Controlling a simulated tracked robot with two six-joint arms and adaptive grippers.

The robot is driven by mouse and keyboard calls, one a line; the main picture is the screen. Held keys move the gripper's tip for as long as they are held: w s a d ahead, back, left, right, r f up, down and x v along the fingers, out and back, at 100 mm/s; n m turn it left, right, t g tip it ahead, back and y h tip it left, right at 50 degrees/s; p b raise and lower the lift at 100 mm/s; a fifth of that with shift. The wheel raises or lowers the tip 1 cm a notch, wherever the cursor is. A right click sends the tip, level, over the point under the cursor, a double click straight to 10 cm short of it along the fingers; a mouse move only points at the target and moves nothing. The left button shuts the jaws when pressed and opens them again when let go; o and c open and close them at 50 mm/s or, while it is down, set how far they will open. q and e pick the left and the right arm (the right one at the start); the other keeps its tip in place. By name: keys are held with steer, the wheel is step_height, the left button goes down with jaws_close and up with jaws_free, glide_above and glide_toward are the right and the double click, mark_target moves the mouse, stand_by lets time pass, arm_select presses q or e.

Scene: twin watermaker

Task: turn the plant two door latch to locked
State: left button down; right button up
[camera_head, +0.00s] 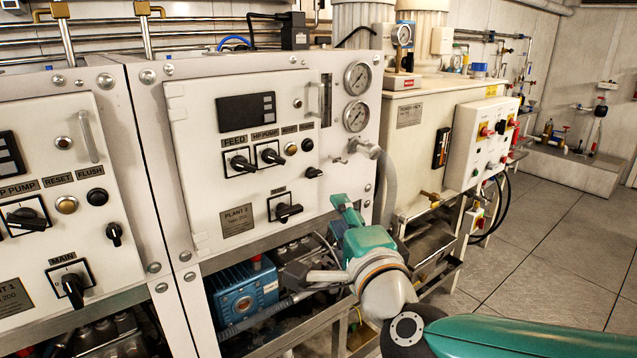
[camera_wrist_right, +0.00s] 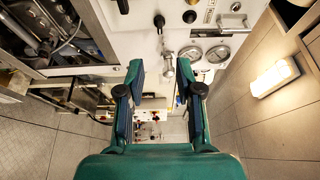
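The plant two door latch (camera_head: 313,172) is a small black knob at the lower right of the white plant two door (camera_head: 200,135). In the head view its grip lies roughly level. The black knob (camera_wrist_right: 159,22) at the top of the right wrist view looks like the same latch. My right gripper (camera_head: 345,210) is below and to the right of the latch, apart from it. In the right wrist view my right gripper (camera_wrist_right: 161,75) has its two green fingers spread with nothing held between them. My left gripper is not in view.
Close by are the MAIN switch (camera_head: 287,211), a hose fitting (camera_head: 365,148) with a grey hose, and two gauges (camera_head: 356,116). A silver door handle (camera_head: 315,98) sits above the latch. A blue pump (camera_head: 240,290) is below. Open floor (camera_head: 545,230) lies to the right.

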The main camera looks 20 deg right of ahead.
mark_target(315, 177)
steer(key=w, duration=0.5)
steer(key=w+p, duration=0.1)
steer(key=w, duration=0.4)
steer(key=w+p, duration=0.1)
steer(key=w, duration=0.3)
steer(key=shift+w+d+f, duration=0.1)
steer(key=shift+w+d, duration=0.25)
steer(key=shift+w, duration=0.05)
jaws_close()
